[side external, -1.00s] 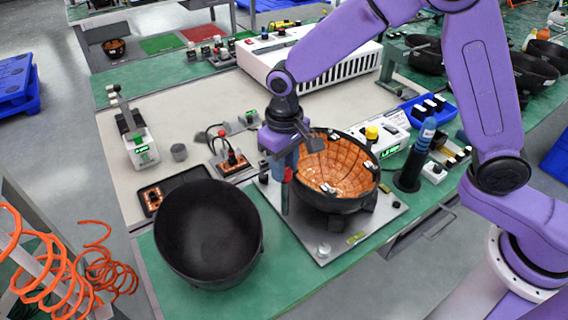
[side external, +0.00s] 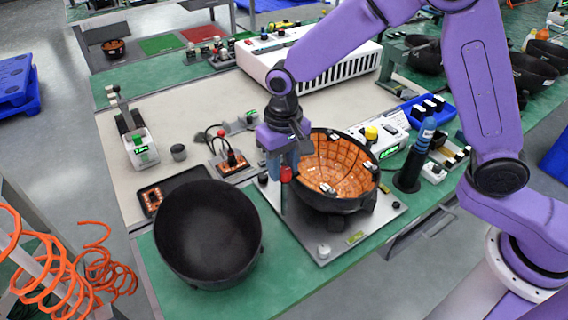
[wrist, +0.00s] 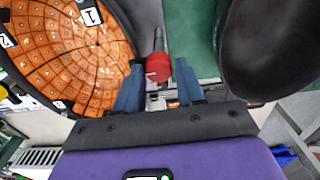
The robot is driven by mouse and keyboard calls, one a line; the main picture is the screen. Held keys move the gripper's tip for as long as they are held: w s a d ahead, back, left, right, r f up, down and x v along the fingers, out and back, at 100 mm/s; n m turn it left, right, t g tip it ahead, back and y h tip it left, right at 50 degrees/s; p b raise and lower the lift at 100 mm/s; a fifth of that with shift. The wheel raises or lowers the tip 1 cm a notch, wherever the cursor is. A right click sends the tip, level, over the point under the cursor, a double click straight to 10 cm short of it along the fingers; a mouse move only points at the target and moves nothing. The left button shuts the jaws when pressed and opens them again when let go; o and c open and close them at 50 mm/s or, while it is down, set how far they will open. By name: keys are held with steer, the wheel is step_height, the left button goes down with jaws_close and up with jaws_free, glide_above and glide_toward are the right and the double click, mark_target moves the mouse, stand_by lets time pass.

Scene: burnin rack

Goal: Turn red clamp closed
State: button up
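The red clamp's red-tipped handle (side external: 286,174) stands upright at the left front of the bowl fixture in the side view. In the wrist view, its red tip (wrist: 158,67) lies between my two blue fingers, with its grey rod running behind. My gripper (side external: 283,165) points down beside the bowl's left rim. In the wrist view my gripper (wrist: 160,75) is open, with a finger on each side of the red tip and visible gaps. The black bowl (side external: 340,198) with an orange tiled inside sits on the fixture plate (side external: 325,248). The clamp's base is partly hidden.
An empty black bowl (side external: 208,235) stands close on the left, also in the wrist view (wrist: 270,45). A dark cylinder with a blue top (side external: 410,170) stands right of the fixture. A black tray (side external: 180,185) lies behind the empty bowl.

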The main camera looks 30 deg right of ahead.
mark_target(284, 169)
steer(key=shift+o, duration=1)
step_height(284, 169, up, 17)
steer(key=shift+r, duration=0.2)
steer(key=shift+s, duration=0.1)
steer(key=s+d+f+n, duration=0.3)
steer(key=s+d, duration=0.3)
steer(key=s, duration=0.2)
steer(key=s+d+f+n, duration=0.3)
steer(key=s+d+n, duration=0.2)
steer(key=s+d, duration=0.2)
steer(key=s+d+f+n, duration=0.4)
steer(key=s+d, duration=0.2)
steer(key=s, duration=0.5)
steer(key=shift+d, duration=0.35)
steer(key=shift+w+r, duration=0.1)
